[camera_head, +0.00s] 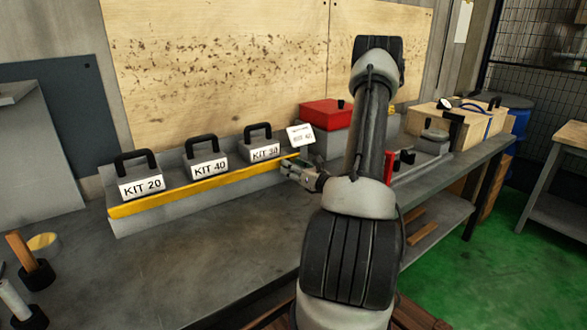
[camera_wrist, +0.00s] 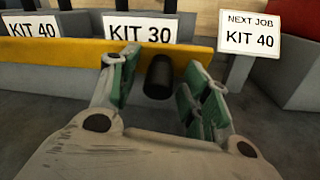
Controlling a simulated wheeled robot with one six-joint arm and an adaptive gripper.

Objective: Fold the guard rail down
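The guard rail (camera_head: 200,187) is a long yellow bar along the front of the grey rack that holds the kits. It stands across the kits' lower fronts, and its right part shows in the wrist view (camera_wrist: 60,50). A short black cylindrical knob (camera_wrist: 159,77) sticks out near the rail's right end. My gripper (camera_head: 288,168) is at that end; in the wrist view (camera_wrist: 160,75) its green-padded fingers are spread on either side of the knob, with gaps visible. Whether the fingertips touch the rail cannot be told. My arm hides part of the bench.
Grey kits with black handles, KIT 20 (camera_head: 141,186), KIT 40 (camera_head: 209,169) and KIT 30 (camera_head: 265,152), stand behind the rail. A "NEXT JOB KIT 40" sign (camera_wrist: 250,32) and a red box (camera_head: 325,113) are to the right. The bench top (camera_head: 200,250) before the rack is clear.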

